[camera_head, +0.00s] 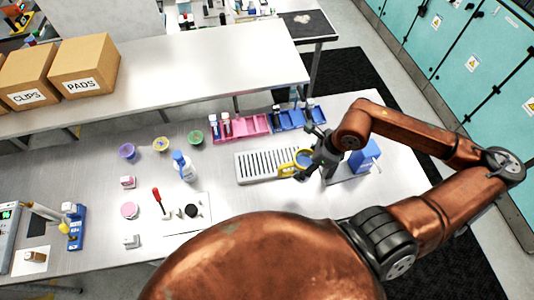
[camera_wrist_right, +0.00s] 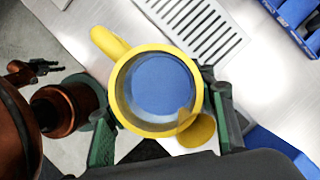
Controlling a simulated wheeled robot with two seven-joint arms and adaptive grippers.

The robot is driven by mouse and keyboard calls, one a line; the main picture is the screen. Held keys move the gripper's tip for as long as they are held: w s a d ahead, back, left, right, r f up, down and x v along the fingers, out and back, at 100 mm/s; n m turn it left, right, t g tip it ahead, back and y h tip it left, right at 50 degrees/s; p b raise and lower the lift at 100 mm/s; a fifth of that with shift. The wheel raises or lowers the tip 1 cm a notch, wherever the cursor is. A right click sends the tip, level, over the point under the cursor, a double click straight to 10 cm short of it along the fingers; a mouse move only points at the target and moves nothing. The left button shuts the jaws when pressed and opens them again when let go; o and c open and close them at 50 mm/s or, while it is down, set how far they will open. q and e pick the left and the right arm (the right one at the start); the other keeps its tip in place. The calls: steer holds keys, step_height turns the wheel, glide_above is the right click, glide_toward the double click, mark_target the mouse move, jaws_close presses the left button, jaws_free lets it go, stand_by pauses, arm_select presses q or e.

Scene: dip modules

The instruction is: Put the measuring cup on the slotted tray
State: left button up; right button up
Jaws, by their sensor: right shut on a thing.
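The yellow measuring cup (camera_head: 303,157) with a blue inside is held by my right gripper (camera_head: 314,160) at the right end of the slotted tray (camera_head: 240,168). In the right wrist view the cup (camera_wrist_right: 122,92) sits between the fingers of my right gripper (camera_wrist_right: 165,118), its handle pointing to the upper left. The gap under the cup cannot be judged.
Pink bins (camera_head: 248,125) and blue bins (camera_head: 290,119) stand behind the tray. A blue box (camera_head: 365,157) is right of my gripper. The tray's slotted top looks clear.

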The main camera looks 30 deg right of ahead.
steer(key=shift+r+m, duration=0.3)
steer(key=shift+r, duration=0.05)
steer(key=shift+w+d, duration=0.1)
steer(key=shift+w, duration=0.1)
steer(key=w+d+f+p, duration=0.1)
steer(key=w+f, duration=0.3)
steer(key=w+d+f+p, duration=0.1)
steer(key=w+d+f, duration=0.1)
steer(key=w+f, duration=0.1)
steer(key=w+d+f+p, duration=0.2)
steer(key=w+f, duration=0.2)
steer(key=w, duration=0.1)
steer(key=shift+w+d+f, duration=0.15)
steer(key=shift+d+f, duration=0.05)
steer(key=shift+f, duration=0.15)
steer(key=shift+d+f, duration=0.1)
steer(key=shift+f, duration=0.45)
arm_select(q)
steer(key=r, duration=0.2)
steer(key=w+r, duration=0.1)
steer(key=r, duration=0.1)
steer(key=shift+r, duration=0.25)
steer(key=shift+f, duration=0.1)
arm_select(e)
steer(key=shift+f, duration=0.1)
